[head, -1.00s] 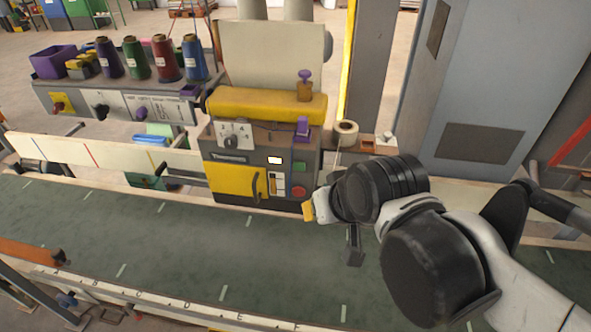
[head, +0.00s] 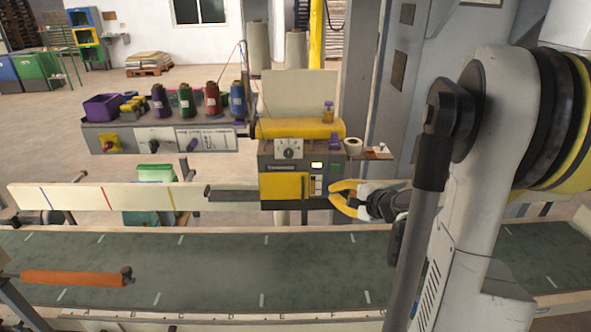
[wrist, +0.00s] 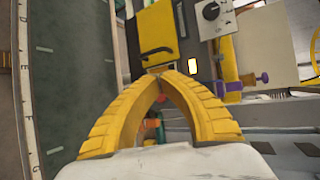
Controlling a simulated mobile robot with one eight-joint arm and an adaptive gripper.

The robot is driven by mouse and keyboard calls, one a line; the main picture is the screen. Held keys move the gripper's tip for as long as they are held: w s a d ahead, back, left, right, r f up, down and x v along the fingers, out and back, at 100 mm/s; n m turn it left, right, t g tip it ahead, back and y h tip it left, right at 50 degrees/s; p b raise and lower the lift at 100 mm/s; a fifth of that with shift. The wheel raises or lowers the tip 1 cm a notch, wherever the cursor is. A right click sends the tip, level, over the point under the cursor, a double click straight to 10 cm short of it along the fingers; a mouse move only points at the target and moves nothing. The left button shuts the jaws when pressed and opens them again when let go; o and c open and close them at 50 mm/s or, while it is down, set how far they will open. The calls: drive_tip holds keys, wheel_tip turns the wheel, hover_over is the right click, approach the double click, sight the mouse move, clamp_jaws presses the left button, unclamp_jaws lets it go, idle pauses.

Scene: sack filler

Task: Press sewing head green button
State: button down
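The sewing head (head: 285,184) is a grey box with a yellow door and yellow top, standing behind the belt. Its small green button (head: 335,166) is on the right of the front face, beside a lit display (head: 316,165). My gripper (head: 334,194) has yellow fingers and is at the lower right of this face, below the green button. In the wrist view, the fingertips (wrist: 160,71) meet with nothing visible held. A red spot, likely the red button (wrist: 161,98), shows between the fingers. I cannot make out the green button there; the right finger may hide it.
The green conveyor belt (head: 200,265) runs along the front. A thread rack (head: 160,139) with several spools stands left of the sewing head. A tape roll (head: 353,146) sits on a small shelf to its right. A grey cabinet stands behind my arm.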

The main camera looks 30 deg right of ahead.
sight(335, 167)
drive_tip(key=shift+s+d+f+m, duration=0.15)
drive_tip(key=shift+s+d+m, duration=0.15)
drive_tip(key=shift+s+m, duration=0.1)
drive_tip(key=shift+w+d, duration=0.1)
drive_tip(key=shift+w, duration=0.05)
drive_tip(key=shift+w+d+p, duration=0.1)
drive_tip(key=shift+w+d, duration=0.65)
drive_tip(key=shift+w, duration=0.5)
drive_tip(key=shift+w+d+p, duration=0.1)
drive_tip(key=shift+w+d, duration=0.65)
drive_tip(key=shift+w, duration=0.5)
drive_tip(key=shift+w+d+p, duration=0.1)
drive_tip(key=shift+w+d, duration=0.65)
drive_tip(key=shift+w, duration=0.5)
drive_tip(key=shift+w, duration=0.1)
drive_tip(key=shift+w+d, duration=0.2)
drive_tip(key=shift+w, duration=0.05)
